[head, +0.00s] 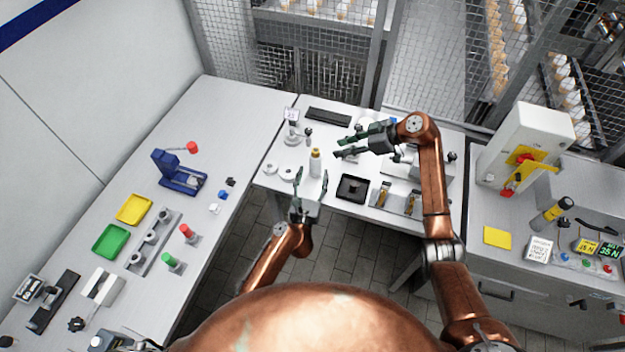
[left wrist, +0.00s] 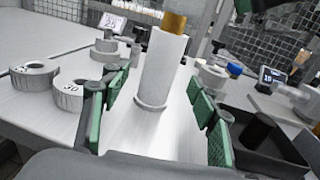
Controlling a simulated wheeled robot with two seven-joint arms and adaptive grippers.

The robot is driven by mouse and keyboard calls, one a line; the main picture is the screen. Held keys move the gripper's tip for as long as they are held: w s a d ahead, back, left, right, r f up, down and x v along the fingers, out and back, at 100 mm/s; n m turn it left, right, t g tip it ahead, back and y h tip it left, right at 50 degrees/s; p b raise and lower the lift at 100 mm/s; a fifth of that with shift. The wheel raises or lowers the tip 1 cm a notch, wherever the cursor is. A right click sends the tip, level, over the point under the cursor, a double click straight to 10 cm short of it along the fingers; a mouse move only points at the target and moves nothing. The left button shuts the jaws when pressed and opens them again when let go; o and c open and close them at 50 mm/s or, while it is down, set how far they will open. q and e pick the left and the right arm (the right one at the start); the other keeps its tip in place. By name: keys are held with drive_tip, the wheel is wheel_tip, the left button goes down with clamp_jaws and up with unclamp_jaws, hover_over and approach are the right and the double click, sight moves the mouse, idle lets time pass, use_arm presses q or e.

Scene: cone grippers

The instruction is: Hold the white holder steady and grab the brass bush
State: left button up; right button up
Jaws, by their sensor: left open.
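The white holder (head: 315,168) is a slim upright cylinder on the middle table. The brass bush (head: 315,153) sits at its top. In the left wrist view the holder (left wrist: 160,72) stands between my open fingers, with the brass bush (left wrist: 174,22) above them. A gap shows on each side of the holder. My left gripper (head: 311,184) is open, in front of the holder, with its fingers pointing towards it. My right gripper (head: 338,147) is open and empty, to the right of the brass bush, its fingers pointing left.
A black tray (head: 352,188) holding a dark piece stands right of the holder. White rings (head: 287,172) lie to its left. A small stand with a display (head: 292,118) and a dark bar (head: 328,116) are behind. The left table carries a blue press (head: 180,175) and coloured trays.

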sight(315, 168)
use_arm(q)
drive_tip(key=w, duration=0.3)
drive_tip(key=w+d, duration=0.1)
drive_tip(key=w, duration=0.1)
drive_tip(key=shift+w, duration=0.35)
